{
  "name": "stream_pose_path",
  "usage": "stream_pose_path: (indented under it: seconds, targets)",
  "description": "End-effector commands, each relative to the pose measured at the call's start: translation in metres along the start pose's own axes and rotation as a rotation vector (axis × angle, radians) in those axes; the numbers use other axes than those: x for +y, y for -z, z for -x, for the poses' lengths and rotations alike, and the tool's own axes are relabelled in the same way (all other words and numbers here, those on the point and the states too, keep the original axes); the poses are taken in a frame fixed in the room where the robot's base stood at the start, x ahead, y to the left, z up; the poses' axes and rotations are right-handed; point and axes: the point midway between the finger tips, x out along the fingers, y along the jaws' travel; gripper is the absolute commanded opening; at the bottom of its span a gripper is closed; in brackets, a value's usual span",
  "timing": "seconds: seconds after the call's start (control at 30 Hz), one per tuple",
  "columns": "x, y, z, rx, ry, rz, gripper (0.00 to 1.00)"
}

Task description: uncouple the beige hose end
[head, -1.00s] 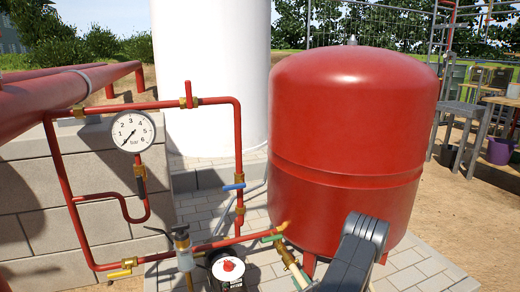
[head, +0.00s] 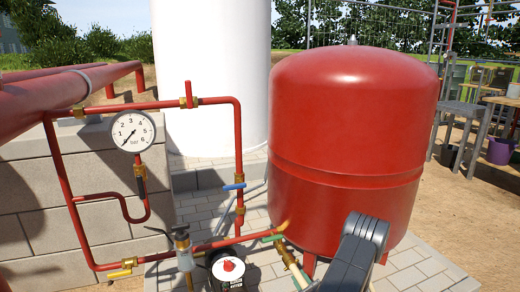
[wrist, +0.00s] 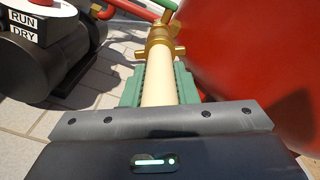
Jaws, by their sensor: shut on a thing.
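The beige hose end (wrist: 159,85) shows in the wrist view, running up from my gripper to a brass coupling (wrist: 160,45) with side lugs. The coupling meets a brass fitting on the pipework, where a green handle (wrist: 170,6) shows. My gripper (wrist: 158,90) has green jaw pads on both sides of the beige hose end and is shut on it. In the head view the brass coupling (head: 289,258) shows below the green handle (head: 272,238), left of my arm. The hose end is mostly hidden there. The hose end and coupling look in line and touching.
A large red tank (head: 345,140) stands close on the right. A black pump with a red knob (head: 228,268) is close on the left, labelled RUN DRY in the wrist view (wrist: 30,35). Red pipes with a gauge (head: 133,131) stand further left. Paving lies below.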

Motion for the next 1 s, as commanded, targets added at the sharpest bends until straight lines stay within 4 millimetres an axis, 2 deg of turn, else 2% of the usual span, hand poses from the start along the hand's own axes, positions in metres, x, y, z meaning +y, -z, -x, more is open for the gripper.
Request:
stream_pose_path:
  seconds: [0.03,0.67,1.0]
  targets:
    - [-0.005,-0.005,-0.005,-0.014,0.007,0.011,0.00]
    - [-0.002,-0.004,0.009,-0.012,0.003,0.006,0.00]
    - [-0.002,-0.002,0.031,-0.006,0.003,0.003,0.00]
